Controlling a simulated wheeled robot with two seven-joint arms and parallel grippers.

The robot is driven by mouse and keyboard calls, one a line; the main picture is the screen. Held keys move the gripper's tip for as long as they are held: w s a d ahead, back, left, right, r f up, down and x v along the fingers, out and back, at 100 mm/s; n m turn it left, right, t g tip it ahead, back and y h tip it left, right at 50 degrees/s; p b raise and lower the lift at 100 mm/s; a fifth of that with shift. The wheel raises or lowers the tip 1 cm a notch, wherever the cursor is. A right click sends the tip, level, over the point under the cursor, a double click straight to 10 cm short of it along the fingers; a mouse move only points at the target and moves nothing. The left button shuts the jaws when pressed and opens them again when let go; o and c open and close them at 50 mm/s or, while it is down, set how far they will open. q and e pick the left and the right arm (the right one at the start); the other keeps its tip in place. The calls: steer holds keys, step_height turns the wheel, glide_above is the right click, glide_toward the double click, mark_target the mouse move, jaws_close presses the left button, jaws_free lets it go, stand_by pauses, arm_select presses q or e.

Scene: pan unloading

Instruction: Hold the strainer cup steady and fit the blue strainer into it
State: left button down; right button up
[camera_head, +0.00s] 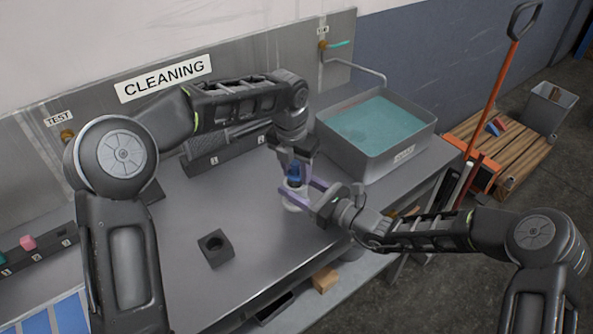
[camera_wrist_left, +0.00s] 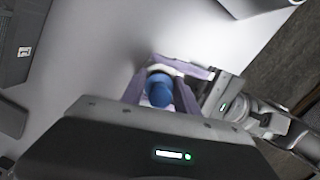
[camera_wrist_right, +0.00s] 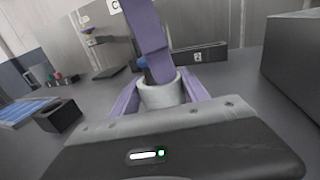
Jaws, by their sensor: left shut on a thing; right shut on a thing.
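The strainer cup (camera_wrist_right: 162,95) is a white cylinder standing on the steel bench near its front edge. My right gripper (camera_head: 304,192) is shut on it from the side, with purple fingers on both sides of the cup in the right wrist view. The blue strainer (camera_wrist_left: 160,90) is held by my left gripper (camera_head: 294,172), which points down from above the cup. In the head view the blue strainer (camera_head: 294,174) is right at the cup's mouth. Fingers hide its lower end, so I cannot tell how deep it sits.
A metal basin of teal water (camera_head: 405,165) stands right behind the grippers. A dark block with a round hole (camera_head: 215,247) lies on the bench at front left. A numbered dark rack (camera_head: 220,155) stands along the back. The bench between block and cup is clear.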

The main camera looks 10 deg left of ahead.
arm_select(q)
steer(key=shift+f, duration=0.15)
steer(key=c, duration=0.8)
jaws_free()
steer(key=shift+f, duration=0.1)
steer(key=shift+c, duration=0.2)
steer(key=shift+r, duration=0.35)
step_height(320, 180, up, 11)
steer(key=s, duration=0.1)
steer(key=shift+s+a+r, duration=0.15)
steer(key=shift+s+a, duration=0.05)
steer(key=shift+s, duration=0.15)
arm_select(e)
steer(key=o, duration=1.6)
